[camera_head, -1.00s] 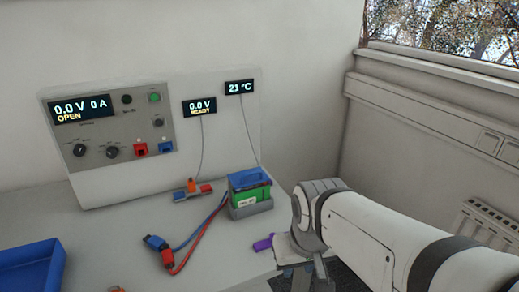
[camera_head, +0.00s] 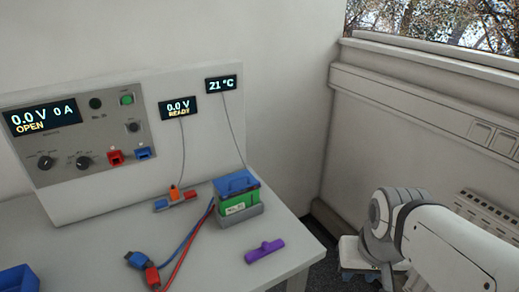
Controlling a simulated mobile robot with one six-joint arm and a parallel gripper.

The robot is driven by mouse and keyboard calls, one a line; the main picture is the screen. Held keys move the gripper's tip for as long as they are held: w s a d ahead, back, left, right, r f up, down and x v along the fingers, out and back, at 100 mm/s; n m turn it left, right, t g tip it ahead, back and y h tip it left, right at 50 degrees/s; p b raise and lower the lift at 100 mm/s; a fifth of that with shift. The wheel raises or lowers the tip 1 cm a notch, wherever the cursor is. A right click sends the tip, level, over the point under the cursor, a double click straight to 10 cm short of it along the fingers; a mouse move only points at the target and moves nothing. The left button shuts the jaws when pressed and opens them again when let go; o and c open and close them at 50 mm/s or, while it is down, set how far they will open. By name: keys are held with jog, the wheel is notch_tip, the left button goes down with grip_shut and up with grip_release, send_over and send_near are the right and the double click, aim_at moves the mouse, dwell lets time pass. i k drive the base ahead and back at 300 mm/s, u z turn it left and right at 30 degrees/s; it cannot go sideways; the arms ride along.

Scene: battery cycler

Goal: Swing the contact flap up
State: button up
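A green battery block (camera_head: 240,205) with a white label sits in a grey holder (camera_head: 241,219) near the table's right end. A blue piece with a raised bar (camera_head: 237,182) lies over the top of the block; it looks like the contact flap and appears down, though its hinge cannot be made out. My gripper (camera_head: 370,272) is at the lower right, beyond the table's right edge and well apart from the holder. It points downward, and its fingertips are too dark and small to tell whether they are open or shut.
A purple handled piece (camera_head: 264,251) lies in front of the holder. Blue and red cables with plugs (camera_head: 143,268) lie to its left. A small probe with an orange knob (camera_head: 175,195) stands near the cycler panel (camera_head: 85,130). A blue tray (camera_head: 18,280) is at lower left.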

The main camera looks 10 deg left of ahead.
aim_at(235, 179)
jog(key=z, duration=0.15)
jog(key=k, duration=0.95)
jog(key=u, duration=0.65)
jog(key=i, duration=1)
jog(key=u, duration=0.05)
